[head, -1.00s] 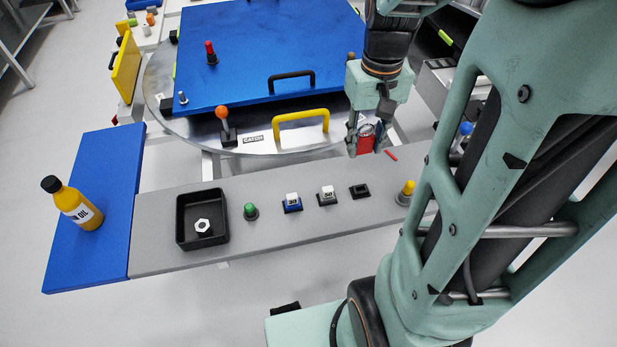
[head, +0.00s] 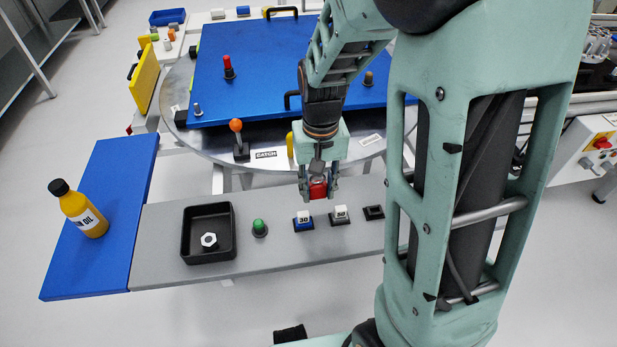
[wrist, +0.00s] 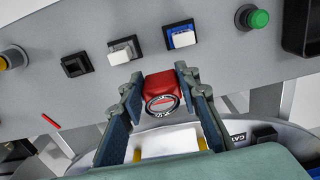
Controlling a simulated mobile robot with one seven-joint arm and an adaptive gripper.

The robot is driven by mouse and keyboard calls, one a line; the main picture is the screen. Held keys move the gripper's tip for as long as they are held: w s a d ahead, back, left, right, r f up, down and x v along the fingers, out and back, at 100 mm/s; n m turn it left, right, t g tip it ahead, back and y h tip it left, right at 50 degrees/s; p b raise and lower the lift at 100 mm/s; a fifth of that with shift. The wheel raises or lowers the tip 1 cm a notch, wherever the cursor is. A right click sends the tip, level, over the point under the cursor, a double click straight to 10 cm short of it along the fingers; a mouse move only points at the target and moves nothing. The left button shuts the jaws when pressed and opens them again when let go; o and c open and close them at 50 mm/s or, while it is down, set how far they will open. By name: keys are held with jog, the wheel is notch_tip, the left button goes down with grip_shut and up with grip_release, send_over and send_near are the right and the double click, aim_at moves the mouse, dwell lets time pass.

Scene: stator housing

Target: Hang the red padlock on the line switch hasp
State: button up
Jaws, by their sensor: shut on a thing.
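The red padlock (head: 318,191) is held between the fingers of my gripper (head: 318,185), above the back edge of the grey panel. At the far right of the head view, a red switch on a yellow plate (head: 602,143) sits on a white cabinet. I cannot make out a hasp on it at this size.
The grey panel (head: 290,250) carries a black tray (head: 185,245) with a nut, a green button (head: 259,228) and several square switches. A yellow oil bottle (head: 80,210) stands on the blue board at left. A round metal table with a blue plate (head: 270,60) lies behind.

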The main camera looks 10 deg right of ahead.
aim_at(313, 198)
jog(key=shift+w+a+f, duration=0.15)
jog(key=shift+a+f, duration=0.2)
jog(key=shift+f, duration=0.1)
jog(key=shift+a+f+b, duration=0.1)
jog(key=shift+f+b, duration=0.25)
jog(key=shift+f, duration=1.25)
jog(key=shift+f, duration=0.2)
jog(key=o, duration=1.2)
jog(key=shift+r, duration=0.1)
